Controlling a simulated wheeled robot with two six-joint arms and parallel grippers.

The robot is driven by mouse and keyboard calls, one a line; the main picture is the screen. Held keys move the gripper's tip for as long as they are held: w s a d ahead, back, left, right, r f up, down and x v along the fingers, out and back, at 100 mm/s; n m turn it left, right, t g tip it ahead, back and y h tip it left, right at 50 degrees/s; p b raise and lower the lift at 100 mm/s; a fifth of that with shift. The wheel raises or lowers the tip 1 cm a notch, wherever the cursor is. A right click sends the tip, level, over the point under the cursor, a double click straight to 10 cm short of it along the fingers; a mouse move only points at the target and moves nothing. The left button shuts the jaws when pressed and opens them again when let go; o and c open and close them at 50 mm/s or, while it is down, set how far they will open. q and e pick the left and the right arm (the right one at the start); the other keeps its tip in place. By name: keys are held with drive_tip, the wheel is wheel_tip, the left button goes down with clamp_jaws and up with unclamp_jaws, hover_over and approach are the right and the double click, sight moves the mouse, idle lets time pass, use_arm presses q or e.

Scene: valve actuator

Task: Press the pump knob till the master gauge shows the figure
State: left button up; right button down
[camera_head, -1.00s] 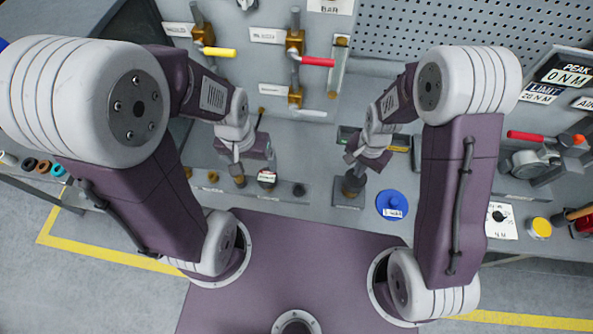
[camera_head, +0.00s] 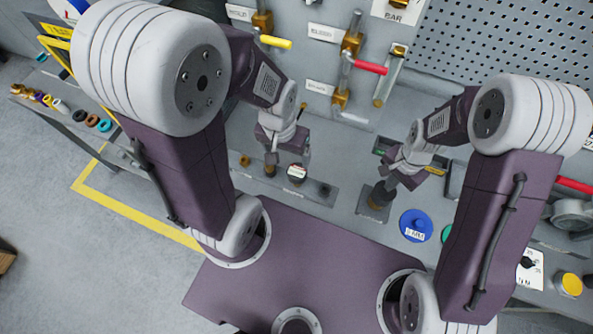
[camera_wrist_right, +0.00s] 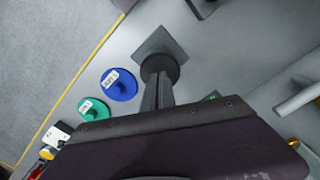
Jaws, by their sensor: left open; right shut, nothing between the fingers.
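The pump knob (camera_head: 376,198) looks like a dark round knob on a square grey plate on the bench. It also shows in the right wrist view (camera_wrist_right: 162,66). My right gripper (camera_wrist_right: 158,88) is shut and empty, with its fingertips right at the knob's top; I cannot tell whether they touch or press it. In the head view my right gripper (camera_head: 388,184) is largely hidden by its own wrist. My left gripper (camera_head: 287,150) is open above the bench, behind a row of small parts. A "BAR" label (camera_head: 396,12) is at the top edge; no gauge dial reading is visible.
A blue labelled disc (camera_head: 416,225) lies right of the knob, with a green disc (camera_wrist_right: 93,108) beyond it. Valves with a yellow handle (camera_head: 275,42) and a red handle (camera_head: 370,67) are on the back panel. A pegboard (camera_head: 500,45) is at back right.

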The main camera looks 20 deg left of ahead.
drive_tip(key=shift+f, duration=0.15)
drive_tip(key=shift+f+b, duration=1.1)
drive_tip(key=shift+f, duration=0.25)
drive_tip(key=shift+r+p, duration=1.3)
drive_tip(key=shift+r, duration=0.25)
wheel_tip(320, 180, up, 5)
drive_tip(key=p, duration=0.4)
drive_tip(key=shift+r+p, duration=0.1)
drive_tip(key=shift+p, duration=0.25)
drive_tip(key=shift+f, duration=0.2)
